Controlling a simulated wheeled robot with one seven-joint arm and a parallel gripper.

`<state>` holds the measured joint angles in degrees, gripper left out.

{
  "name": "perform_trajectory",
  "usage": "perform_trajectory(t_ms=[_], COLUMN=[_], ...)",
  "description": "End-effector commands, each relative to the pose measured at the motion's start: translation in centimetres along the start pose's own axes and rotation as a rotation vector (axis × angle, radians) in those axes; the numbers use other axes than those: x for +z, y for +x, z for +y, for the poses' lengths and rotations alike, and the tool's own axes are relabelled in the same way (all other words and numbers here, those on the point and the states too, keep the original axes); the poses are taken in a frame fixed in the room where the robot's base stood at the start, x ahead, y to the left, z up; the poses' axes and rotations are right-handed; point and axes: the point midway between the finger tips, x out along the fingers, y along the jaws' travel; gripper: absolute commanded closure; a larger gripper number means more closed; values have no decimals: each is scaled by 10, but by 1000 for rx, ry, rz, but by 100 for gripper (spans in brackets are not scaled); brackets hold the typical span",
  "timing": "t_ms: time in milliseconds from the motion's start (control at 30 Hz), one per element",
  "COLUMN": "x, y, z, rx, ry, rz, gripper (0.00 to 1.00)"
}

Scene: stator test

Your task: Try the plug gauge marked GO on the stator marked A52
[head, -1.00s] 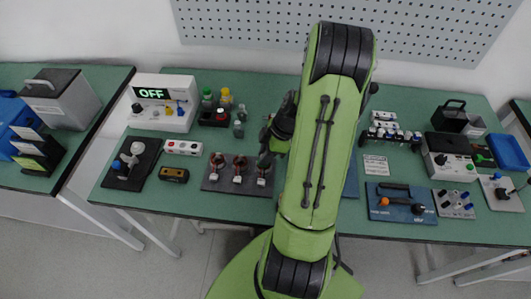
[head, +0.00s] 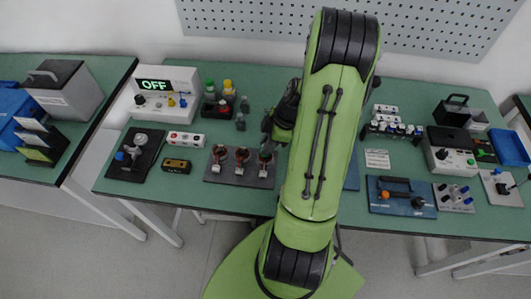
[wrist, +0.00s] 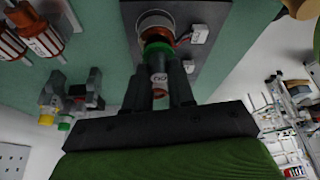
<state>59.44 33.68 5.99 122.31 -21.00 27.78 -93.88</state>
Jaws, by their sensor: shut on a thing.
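My gripper (wrist: 159,95) is shut on the plug gauge (wrist: 158,75), which has a green collar and a label that appears to read GO. The gauge points at a stator (wrist: 155,20) with a pale ring and copper-red windings, on a dark plate. The collar overlaps the near rim of the ring; I cannot tell whether the gauge's tip is inside. In the head view, three stators stand in a row on the dark plate (head: 212,176), and my gripper (head: 267,135) is near the right one (head: 266,158). The A52 mark is not readable.
Bottles with yellow and green caps (head: 228,87) stand behind the plate. A tester reading OFF (head: 154,86) is at the back left. My arm hides the middle of the bench.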

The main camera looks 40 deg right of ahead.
Motion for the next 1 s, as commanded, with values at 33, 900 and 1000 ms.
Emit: perform_trajectory(t_ms=[33,900,1000], x=[0,-6,-6], y=[0,-13,-13], z=[0,0,0], rx=[0,0,0], ry=[0,-1,-1], rz=[0,1,1], gripper=[100,100,100])
